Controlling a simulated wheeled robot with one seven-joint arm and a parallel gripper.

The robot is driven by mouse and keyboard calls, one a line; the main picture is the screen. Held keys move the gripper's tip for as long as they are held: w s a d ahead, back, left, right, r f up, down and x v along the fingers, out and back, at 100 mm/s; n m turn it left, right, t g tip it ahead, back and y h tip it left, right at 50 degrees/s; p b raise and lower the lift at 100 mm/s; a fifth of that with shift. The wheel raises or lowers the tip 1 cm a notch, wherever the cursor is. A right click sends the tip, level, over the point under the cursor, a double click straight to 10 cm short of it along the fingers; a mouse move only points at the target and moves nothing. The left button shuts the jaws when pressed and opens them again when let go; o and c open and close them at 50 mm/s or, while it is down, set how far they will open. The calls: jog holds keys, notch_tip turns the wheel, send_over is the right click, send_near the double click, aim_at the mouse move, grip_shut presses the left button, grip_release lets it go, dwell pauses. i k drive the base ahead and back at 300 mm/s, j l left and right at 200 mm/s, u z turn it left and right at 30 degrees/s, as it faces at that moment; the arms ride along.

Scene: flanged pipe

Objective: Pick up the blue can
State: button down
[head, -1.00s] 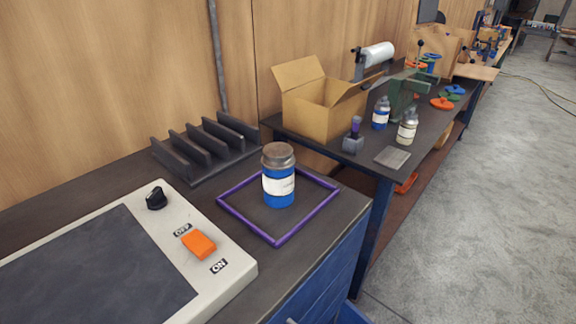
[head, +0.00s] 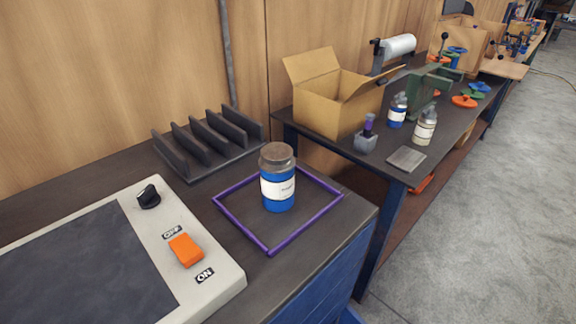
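The blue can (head: 278,202) stands upright on the dark top of the blue cabinet, inside a purple square frame (head: 304,232). It has a white label around its middle and a brownish-grey lid. My gripper does not show in the head view.
A white panel (head: 222,288) with an orange switch and black knob lies left of the can. A dark slotted rack (head: 213,150) stands behind it.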

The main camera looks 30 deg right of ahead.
aim_at(276, 162)
jog(key=j, duration=0.25)
jog(key=j+z, duration=0.2)
jog(key=z, duration=0.15)
jog(key=k+j+z, duration=0.15)
jog(key=z, duration=0.25)
jog(key=k+j+z, duration=0.1)
jog(key=z, duration=0.25)
